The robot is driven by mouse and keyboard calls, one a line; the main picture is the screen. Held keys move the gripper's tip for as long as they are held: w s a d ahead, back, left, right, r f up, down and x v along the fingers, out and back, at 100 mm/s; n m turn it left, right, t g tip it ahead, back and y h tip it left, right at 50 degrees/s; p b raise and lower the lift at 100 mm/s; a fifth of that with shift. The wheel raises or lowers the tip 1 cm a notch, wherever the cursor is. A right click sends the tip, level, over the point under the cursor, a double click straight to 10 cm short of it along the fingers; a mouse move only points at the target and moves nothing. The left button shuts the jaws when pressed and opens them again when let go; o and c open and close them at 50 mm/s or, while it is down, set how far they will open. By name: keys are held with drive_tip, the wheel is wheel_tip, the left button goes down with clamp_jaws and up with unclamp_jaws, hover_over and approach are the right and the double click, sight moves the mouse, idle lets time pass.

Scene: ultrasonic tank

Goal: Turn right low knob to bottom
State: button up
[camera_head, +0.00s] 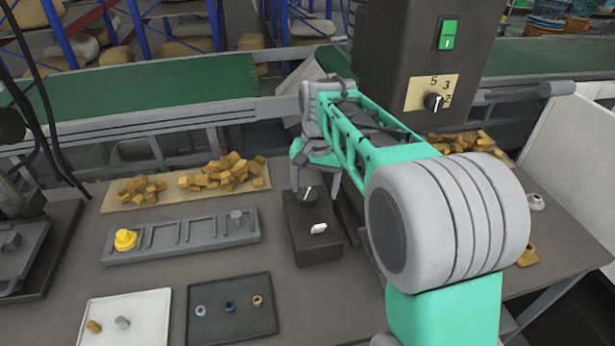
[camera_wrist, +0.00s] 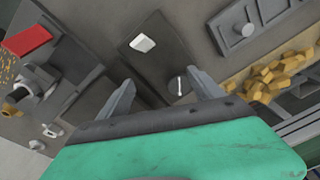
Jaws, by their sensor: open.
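A dark low control box (camera_head: 313,249) stands on the table and bears two knobs. The black knob (camera_head: 307,200) sits toward its far end. Its white line points up and slightly right in the head view. The white knob (camera_head: 318,228) sits on the near part; it also shows in the wrist view (camera_wrist: 142,43). My gripper (camera_head: 316,182) is open and points down over the far end of the box. In the wrist view my gripper (camera_wrist: 163,90) has its fingers apart, with the black knob (camera_wrist: 178,86) between them in the picture. Contact cannot be told.
A tall dark control box (camera_head: 400,50) with a green switch and a numbered knob (camera_head: 433,102) stands behind my arm. Left are a grey slotted rack (camera_head: 180,238), a white tray (camera_head: 125,318), a dark tray (camera_head: 232,309) and yellow chunks (camera_head: 215,173).

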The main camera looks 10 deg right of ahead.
sight(308, 193)
drive_tip(key=w+m, duration=0.1)
drive_tip(key=w, duration=0.2)
drive_tip(key=w+f+m+p, duration=0.1)
drive_tip(key=w, duration=0.2)
drive_tip(key=w+f+m+g+p, duration=0.1)
drive_tip(key=w, duration=0.2)
drive_tip(key=shift+d, duration=0.15)
drive_tip(key=shift+w+f, duration=0.3)
drive_tip(key=shift+f, duration=0.05)
wheel_tip(308, 193, down, 8)
drive_tip(key=shift+r+p, duration=0.15)
drive_tip(key=shift+p, duration=0.8)
drive_tip(key=shift+c, duration=0.5)
drive_tip(key=c, duration=1.3)
drive_tip(key=shift+o, duration=0.2)
